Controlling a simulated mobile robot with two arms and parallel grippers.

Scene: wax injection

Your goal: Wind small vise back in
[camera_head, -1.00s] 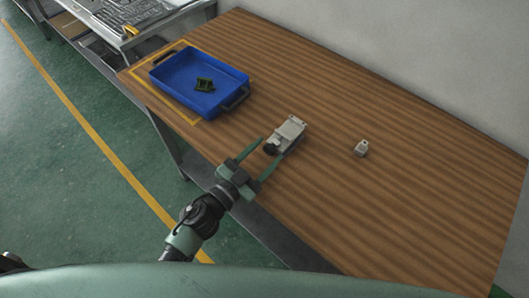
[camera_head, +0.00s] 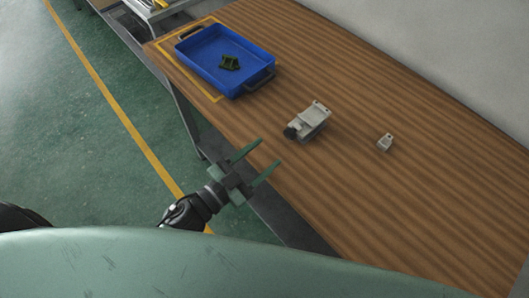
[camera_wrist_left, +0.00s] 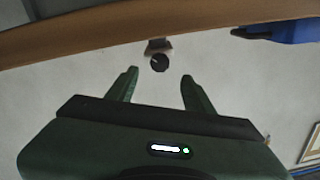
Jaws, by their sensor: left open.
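The small vise (camera_head: 313,116) is a light grey block on the wooden table. Its dark round knob (camera_head: 290,132) faces the near table edge. My left gripper (camera_head: 268,153) is open and empty, short of the vise at the near table edge, its fingers pointing toward the knob side. In the left wrist view the knob (camera_wrist_left: 160,63) shows beyond and between the two open fingers (camera_wrist_left: 160,75), apart from them. Most of the vise body is hidden behind the knob there. My right gripper is not in view.
A blue tray (camera_head: 183,52) with a dark green part (camera_head: 229,63) in it stands at the table's far left; it also shows in the left wrist view (camera_wrist_left: 285,31). A small grey piece (camera_head: 385,142) lies right of the vise. The right of the wooden table (camera_head: 430,195) is clear.

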